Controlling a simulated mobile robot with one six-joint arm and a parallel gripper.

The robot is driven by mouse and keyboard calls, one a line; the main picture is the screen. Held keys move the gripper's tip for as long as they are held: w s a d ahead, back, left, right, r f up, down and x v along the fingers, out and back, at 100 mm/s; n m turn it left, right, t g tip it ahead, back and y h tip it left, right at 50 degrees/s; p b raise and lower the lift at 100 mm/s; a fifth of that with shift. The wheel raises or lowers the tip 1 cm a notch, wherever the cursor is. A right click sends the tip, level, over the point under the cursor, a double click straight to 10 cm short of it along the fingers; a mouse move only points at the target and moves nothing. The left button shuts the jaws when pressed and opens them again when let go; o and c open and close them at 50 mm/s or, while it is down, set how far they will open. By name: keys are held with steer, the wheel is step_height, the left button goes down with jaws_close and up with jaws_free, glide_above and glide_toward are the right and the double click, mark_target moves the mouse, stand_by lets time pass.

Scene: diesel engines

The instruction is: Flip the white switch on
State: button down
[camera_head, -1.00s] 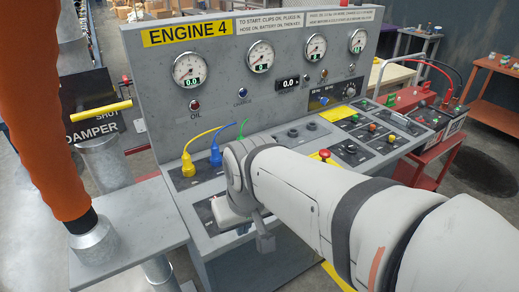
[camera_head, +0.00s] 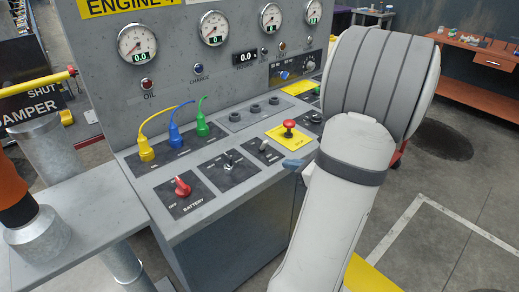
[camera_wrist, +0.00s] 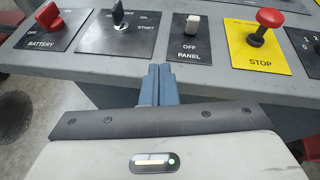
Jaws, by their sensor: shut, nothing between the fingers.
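The white switch (camera_wrist: 192,25) stands on a small black plate marked PANEL in the wrist view, with the OFF label on the near side of it. In the head view the white switch (camera_head: 264,146) is small, between the black start knob and the yellow stop plate. I cannot tell clearly which way it leans. My gripper (camera_wrist: 158,72) is shut and empty, its blue fingers together just in front of the desk edge, slightly left of the switch and apart from it. In the head view my gripper (camera_head: 293,164) shows near the desk's front edge.
A red battery knob (camera_wrist: 51,16) and a black start knob (camera_wrist: 118,13) sit left of the switch. A red stop button (camera_wrist: 266,20) on a yellow plate stands close on its right. Yellow, blue and green plugs (camera_head: 175,135) stand behind the knobs.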

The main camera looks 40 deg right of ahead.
steer(key=d+m, duration=0.1)
steer(key=s+d+h, duration=0.1)
steer(key=d+f+m+t, duration=0.1)
steer(key=d, duration=0.1)
steer(key=shift+s+m+h, duration=0.25)
steer(key=shift+m+h, duration=0.05)
steer(key=shift+h, duration=0.1)
steer(key=shift+w+a, duration=0.1)
steer(key=shift+w, duration=0.05)
glide_toward(265, 146)
steer(key=f, duration=0.1)
steer(key=w+f, duration=0.1)
steer(key=f, duration=0.1)
steer(key=shift+f, duration=0.15)
steer(key=w, duration=0.1)
steer(key=w+p, duration=0.1)
steer(key=shift+w+a+r, duration=0.1)
steer(key=shift+w+r, duration=0.2)
steer(key=shift+r, duration=0.1)
steer(key=shift+w+r, duration=0.3)
steer(key=shift+w, duration=0.55)
steer(key=shift+a, duration=0.1)
